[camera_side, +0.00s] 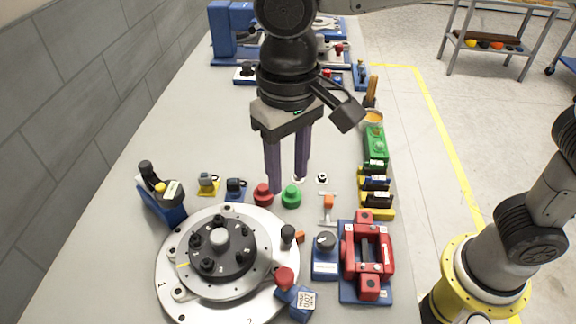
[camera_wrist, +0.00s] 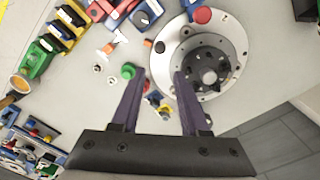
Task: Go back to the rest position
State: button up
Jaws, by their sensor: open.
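My gripper (camera_side: 287,180) hangs fingers down above the middle of the bench in the side view. Its two dark purple fingers are apart with nothing between them. Below and in front of the fingertips stand a red knob (camera_side: 263,194) and a green knob (camera_side: 292,196). In the wrist view my gripper (camera_wrist: 157,72) shows both fingers spread.
A round metal fixture (camera_side: 180,258) fills the front left. A red clamp on a blue base (camera_side: 368,262) stands at front right. Blocks and a green box (camera_side: 376,146) line the right edge; blue machines (camera_side: 232,38) stand at the back. The bench's left middle is clear.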

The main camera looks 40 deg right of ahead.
jog(key=s+d+r+m+t, duration=0.1)
jog(key=d+r+m, duration=0.15)
jog(key=d, duration=0.65)
jog(key=s+d+r+m+t, duration=0.15)
jog(key=d+r, duration=0.25)
jog(key=d, duration=0.5)
jog(key=s+d+f+n+t, duration=0.3)
jog(key=s+d+f+n, duration=0.1)
jog(key=s+d+f, duration=0.4)
jog(key=shift+s, duration=0.85)
